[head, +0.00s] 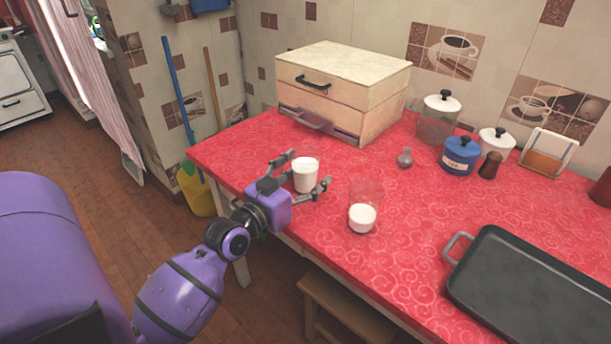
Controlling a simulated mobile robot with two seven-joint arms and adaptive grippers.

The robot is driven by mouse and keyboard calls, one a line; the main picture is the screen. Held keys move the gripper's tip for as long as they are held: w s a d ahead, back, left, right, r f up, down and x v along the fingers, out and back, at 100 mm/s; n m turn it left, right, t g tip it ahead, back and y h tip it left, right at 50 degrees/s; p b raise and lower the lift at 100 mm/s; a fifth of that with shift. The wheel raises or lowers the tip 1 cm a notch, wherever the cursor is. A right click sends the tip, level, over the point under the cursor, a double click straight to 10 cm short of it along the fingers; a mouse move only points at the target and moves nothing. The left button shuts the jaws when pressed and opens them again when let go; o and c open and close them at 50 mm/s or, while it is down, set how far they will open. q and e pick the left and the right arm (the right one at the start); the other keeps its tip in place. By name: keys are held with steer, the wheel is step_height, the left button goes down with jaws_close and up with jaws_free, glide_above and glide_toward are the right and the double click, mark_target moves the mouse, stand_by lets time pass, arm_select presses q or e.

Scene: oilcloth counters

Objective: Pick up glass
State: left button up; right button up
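Two clear glasses with white liquid in them are on the red patterned table. The left glass (306,173) is upright near the table's left front edge, between the fingers of my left gripper (308,168). The fingers are spread on either side of this glass; whether they touch it is unclear. Its lower part is close to the gripper, and I cannot tell if its base rests on the cloth. The other glass (364,208) stands upright to the right, apart from the gripper, with less liquid. My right gripper is not in view.
A drawer box (345,85) stands behind the glasses. A dark tray (530,290) lies at the front right. A small grey shaker (405,158), a blue canister (461,155) and several jars stand at the back right. A wooden stool (345,310) is below the table.

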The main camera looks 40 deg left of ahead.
arm_select(q)
steer(key=c, duration=1.8)
steer(key=shift+r, duration=0.1)
steer(key=shift+r, duration=0.15)
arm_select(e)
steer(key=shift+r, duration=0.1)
arm_select(q)
steer(key=shift+r+p, duration=0.45)
steer(key=shift+r, duration=0.7)
steer(key=s+d+r+p, duration=0.2)
steer(key=s+r+p, duration=0.1)
steer(key=s+r, duration=0.7)
steer(key=shift+s+r, duration=0.15)
steer(key=shift+s, duration=1.7)
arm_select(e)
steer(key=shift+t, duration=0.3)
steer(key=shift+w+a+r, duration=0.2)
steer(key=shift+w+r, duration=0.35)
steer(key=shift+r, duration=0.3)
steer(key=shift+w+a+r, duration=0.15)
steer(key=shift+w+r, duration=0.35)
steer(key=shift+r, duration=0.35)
